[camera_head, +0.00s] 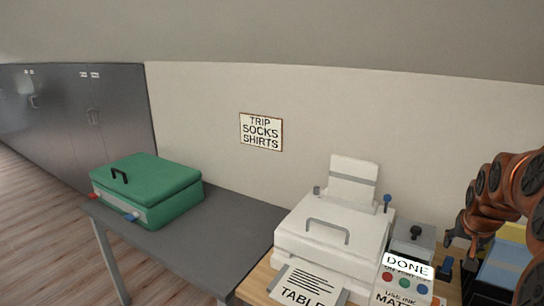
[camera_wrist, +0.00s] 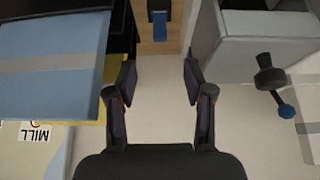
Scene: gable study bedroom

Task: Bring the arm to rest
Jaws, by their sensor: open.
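My arm is at the right edge of the head view, orange and dark, bent downward. My gripper (camera_head: 462,240) shows there at its lower end, above the right part of the wooden desk. In the wrist view my gripper (camera_wrist: 158,82) is open, its two dark fingers apart with nothing between them. Pale surface shows below and between the fingers. A blue block-like handle (camera_wrist: 159,25) lies ahead of the gap, apart from the fingers.
A white printer-like machine (camera_head: 330,241) stands left of my gripper, with a DONE card (camera_head: 408,266) beside it. A grey box with a dark knob (camera_wrist: 270,76) is right of the fingers; a blue panel (camera_wrist: 50,40) is left. A green suitcase (camera_head: 150,187) lies on a grey table (camera_head: 225,220).

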